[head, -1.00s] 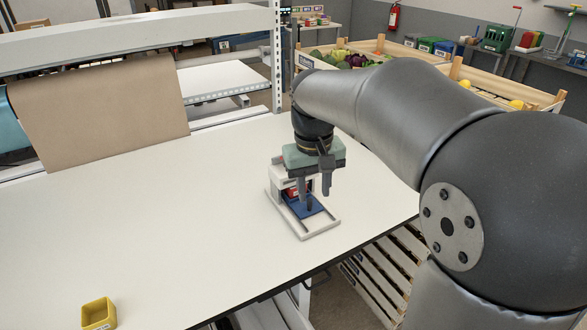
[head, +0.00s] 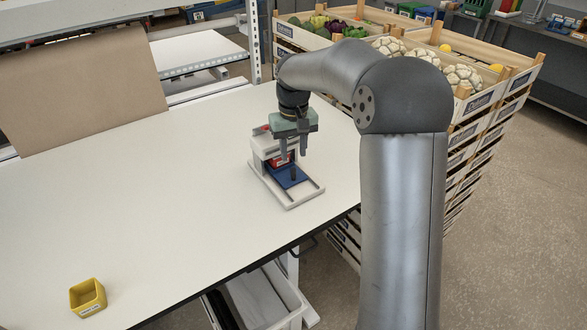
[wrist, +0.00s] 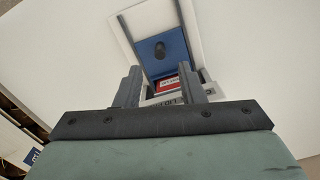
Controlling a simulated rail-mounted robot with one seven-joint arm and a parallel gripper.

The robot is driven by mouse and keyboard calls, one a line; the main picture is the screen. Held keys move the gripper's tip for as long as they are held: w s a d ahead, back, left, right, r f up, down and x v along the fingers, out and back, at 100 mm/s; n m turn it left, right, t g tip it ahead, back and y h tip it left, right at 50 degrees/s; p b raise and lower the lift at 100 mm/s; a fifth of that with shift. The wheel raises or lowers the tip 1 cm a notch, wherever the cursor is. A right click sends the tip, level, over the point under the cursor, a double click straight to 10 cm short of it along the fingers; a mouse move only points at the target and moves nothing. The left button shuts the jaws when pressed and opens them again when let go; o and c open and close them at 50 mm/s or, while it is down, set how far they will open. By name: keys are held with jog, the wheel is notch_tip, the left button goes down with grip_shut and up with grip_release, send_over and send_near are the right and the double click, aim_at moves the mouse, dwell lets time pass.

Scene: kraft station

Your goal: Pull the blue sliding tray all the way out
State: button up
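The blue sliding tray (head: 286,180) lies in a white fixture (head: 295,202) with a raised housing at its back. A dark upright knob (wrist: 160,47) stands on the blue tray. The tray sits between two rails and extends partly from the housing. My gripper (head: 293,158) points down close above the tray, with its two fingers apart and nothing between them that I can make out. In the wrist view the knob appears just beyond the fingertips, between their lines. A red and white item (wrist: 166,86) shows in the housing behind the tray.
The fixture stands near the right edge of a white table (head: 180,190). A yellow bin (head: 88,297) stands at the front left. Brown paper (head: 95,95) hangs at the back. Vegetable crates (head: 460,100) stand beyond the table at right. The table left of the fixture is clear.

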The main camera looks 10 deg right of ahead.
aim_at(294, 169)
notch_tip(294, 169, down, 8)
jog(key=shift+r+p, duration=0.2)
jog(key=shift+p, duration=0.3)
grip_shut()
